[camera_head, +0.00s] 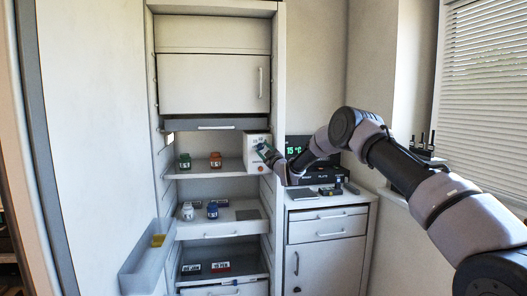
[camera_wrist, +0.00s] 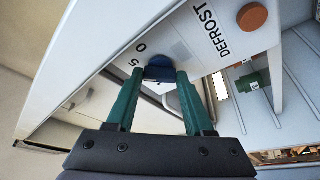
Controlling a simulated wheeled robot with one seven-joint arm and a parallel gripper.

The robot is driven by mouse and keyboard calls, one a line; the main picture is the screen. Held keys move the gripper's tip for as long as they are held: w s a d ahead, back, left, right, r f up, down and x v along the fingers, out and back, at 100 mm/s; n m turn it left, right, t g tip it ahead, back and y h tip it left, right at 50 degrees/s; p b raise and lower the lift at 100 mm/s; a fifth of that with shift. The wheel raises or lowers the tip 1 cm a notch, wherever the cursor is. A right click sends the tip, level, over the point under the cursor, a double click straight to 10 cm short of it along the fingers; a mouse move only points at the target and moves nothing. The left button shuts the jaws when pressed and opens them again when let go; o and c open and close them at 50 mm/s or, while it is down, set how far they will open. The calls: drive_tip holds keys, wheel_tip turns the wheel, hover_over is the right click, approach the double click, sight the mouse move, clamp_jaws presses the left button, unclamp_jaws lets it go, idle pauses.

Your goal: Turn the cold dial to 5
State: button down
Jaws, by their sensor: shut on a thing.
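The cold dial (camera_wrist: 160,73) is a small dark blue knob on the front of a white box (camera_head: 254,140) in the cabinet. My gripper (camera_wrist: 158,84) has its two green fingers shut on the dial, one on each side. In the head view my gripper (camera_head: 264,151) reaches the box front from the right and covers the dial. A "0" (camera_wrist: 142,48) and a "5" (camera_wrist: 135,62) are printed beside the dial. Which mark the dial points to cannot be told.
A round orange-brown button (camera_wrist: 252,16) with the word DEFROST (camera_wrist: 205,33) sits near the dial. A green jar (camera_head: 185,161) and a red-brown jar (camera_head: 216,160) stand on the shelf left of the box. A lit display (camera_head: 294,151) is to the right.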

idle(0.3)
drive_tip(key=shift+c, duration=1.4)
unclamp_jaws()
drive_tip(key=v, duration=1)
drive_tip(key=shift+s+d, duration=0.2)
drive_tip(key=shift+s, duration=0.1)
